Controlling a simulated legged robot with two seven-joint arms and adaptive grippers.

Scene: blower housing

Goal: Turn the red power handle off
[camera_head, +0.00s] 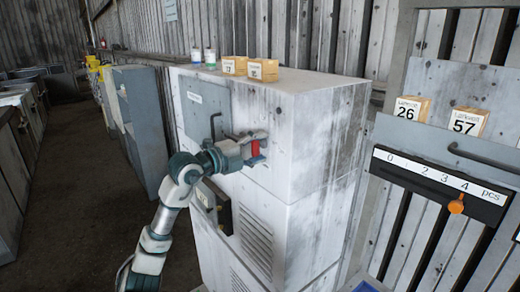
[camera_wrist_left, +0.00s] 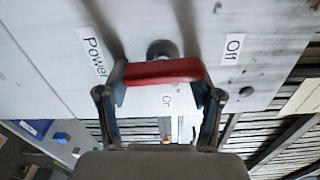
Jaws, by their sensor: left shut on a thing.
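The red power handle (camera_head: 256,149) is on the front of the white, stained cabinet (camera_head: 300,150). My left gripper (camera_head: 255,143) reaches it from the left, and its fingers are around it. In the left wrist view the red handle (camera_wrist_left: 163,71) lies crosswise between the two blue-grey fingertips, which close on its ends. A round dark shaft (camera_wrist_left: 162,48) shows behind it on the panel. The "Off" label (camera_wrist_left: 232,46) is right of the handle, the "On" label (camera_wrist_left: 166,101) just below it, and the "Power" label (camera_wrist_left: 92,52) to its left. My right gripper is not seen.
A grey door panel (camera_head: 204,105) with a curved handle is left of the gripper. Two small boxes (camera_head: 248,67) and two cans stand on the cabinet top. A slider panel (camera_head: 440,185) with an orange knob is at the right. The aisle floor at left is clear.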

